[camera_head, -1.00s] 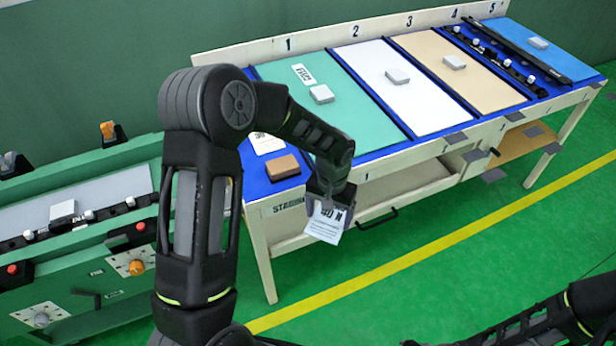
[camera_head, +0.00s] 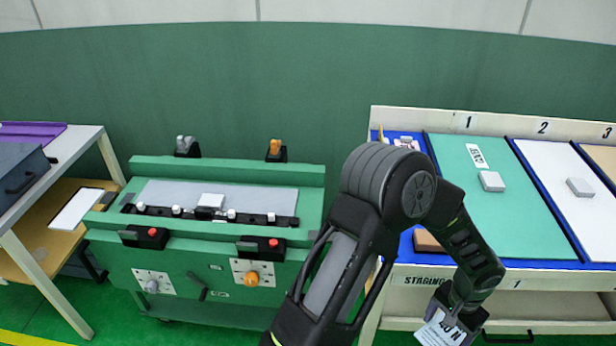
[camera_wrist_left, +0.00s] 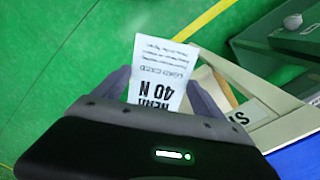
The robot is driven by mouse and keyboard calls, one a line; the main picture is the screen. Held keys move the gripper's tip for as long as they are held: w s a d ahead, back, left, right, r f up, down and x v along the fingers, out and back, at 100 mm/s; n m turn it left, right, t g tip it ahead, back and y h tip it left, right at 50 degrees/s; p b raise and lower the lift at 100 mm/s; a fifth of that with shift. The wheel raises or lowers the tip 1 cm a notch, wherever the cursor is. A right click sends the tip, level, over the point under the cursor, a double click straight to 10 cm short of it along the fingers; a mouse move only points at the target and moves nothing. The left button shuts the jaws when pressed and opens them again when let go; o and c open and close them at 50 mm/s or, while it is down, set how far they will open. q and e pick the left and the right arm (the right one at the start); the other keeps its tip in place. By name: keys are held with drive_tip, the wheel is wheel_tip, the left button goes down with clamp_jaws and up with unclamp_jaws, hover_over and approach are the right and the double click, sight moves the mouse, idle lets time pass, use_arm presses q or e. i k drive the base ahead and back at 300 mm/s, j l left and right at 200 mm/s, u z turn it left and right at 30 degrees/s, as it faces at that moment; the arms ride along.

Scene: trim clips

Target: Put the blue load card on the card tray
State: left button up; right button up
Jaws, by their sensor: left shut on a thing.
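My left gripper (camera_head: 452,312) is shut on a pale, bluish-white card (camera_head: 440,331) with dark print. The card hangs below the fingers in front of the staging bench. In the left wrist view the card (camera_wrist_left: 161,72) sticks out between the fingers, with "40 N" readable near the grip. Its far end is free over the green floor. No blue card other than this pale one stands out. I cannot tell for sure which thing is the card tray; a flat white piece (camera_head: 76,209) lies on the left table's lower shelf. My right gripper is not in view.
A green machine (camera_head: 205,262) with knobs and red buttons stands in the middle. The staging bench (camera_head: 408,282) at right carries numbered panels with grey blocks and a brown block (camera_head: 427,241). A left table (camera_head: 83,143) holds a grey case (camera_head: 22,165).

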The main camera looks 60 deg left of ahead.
sight(78, 207)
drive_tip(key=k+j, duration=0.35)
drive_tip(key=k+j+u, duration=0.1)
drive_tip(key=k+j, duration=0.2)
drive_tip(key=j, duration=0.2)
drive_tip(key=k+j, duration=0.35)
drive_tip(key=k+j+u, duration=0.15)
drive_tip(key=k+j, duration=0.15)
drive_tip(key=j, duration=0.2)
drive_tip(key=k+j, duration=0.3)
drive_tip(key=j, duration=0.2)
drive_tip(key=k+j+u, duration=0.1)
drive_tip(key=k+j, duration=0.2)
drive_tip(key=j, duration=0.15)
drive_tip(key=k+j, duration=0.3)
drive_tip(key=j, duration=0.2)
drive_tip(key=k+j+u, duration=0.1)
drive_tip(key=k+j, duration=0.15)
drive_tip(key=j, duration=0.25)
